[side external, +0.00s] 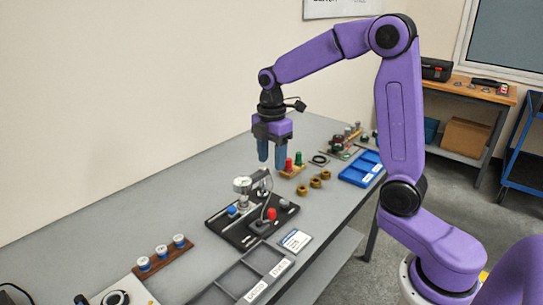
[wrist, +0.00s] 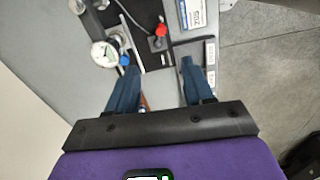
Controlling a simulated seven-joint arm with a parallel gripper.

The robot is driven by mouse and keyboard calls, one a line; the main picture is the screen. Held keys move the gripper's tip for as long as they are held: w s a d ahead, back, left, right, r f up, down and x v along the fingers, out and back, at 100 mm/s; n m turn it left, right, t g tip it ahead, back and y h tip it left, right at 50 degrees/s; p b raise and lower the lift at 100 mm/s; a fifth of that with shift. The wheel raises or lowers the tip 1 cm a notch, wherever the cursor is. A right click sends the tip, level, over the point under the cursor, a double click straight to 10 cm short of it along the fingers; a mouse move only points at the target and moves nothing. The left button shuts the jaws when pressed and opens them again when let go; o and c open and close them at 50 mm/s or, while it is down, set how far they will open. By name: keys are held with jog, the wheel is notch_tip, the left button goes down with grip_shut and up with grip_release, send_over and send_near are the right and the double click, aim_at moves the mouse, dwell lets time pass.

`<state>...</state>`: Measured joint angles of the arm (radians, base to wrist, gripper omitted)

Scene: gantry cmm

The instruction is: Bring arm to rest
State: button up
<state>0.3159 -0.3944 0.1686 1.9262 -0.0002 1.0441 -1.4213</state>
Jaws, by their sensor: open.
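My gripper (side external: 274,152) is open and empty, fingers pointing down, above the grey bench (side external: 160,219). It hangs above and behind the gauge stand on a black base plate (side external: 229,229), apart from everything on the bench. In the wrist view my gripper (wrist: 157,72) shows two blue fingers spread apart at the lower middle. The dial gauge (wrist: 104,54) shows left of the fingers, and a red knob (wrist: 161,30) lies beyond them. My purple arm is raised and bent over the bench.
A grey divided tray (side external: 222,286) stands at the front edge. A wooden rack (side external: 164,259) holds several blue-and-white pieces at left. Brass rings (side external: 315,182), red and green pegs (side external: 293,162) and a blue tray (side external: 361,167) sit farther right. The air around my gripper looks clear.

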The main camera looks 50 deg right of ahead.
jog(key=s+a+m, duration=0.2)
jog(key=s+a, duration=0.6)
jog(key=s, duration=0.5)
jog(key=s+d+f+m, duration=0.1)
jog(key=s+f+m, duration=0.1)
jog(key=s, duration=1.3)
jog(key=shift+s+m, duration=0.25)
jog(key=shift+m, duration=0.05)
jog(key=shift+o, duration=0.3)
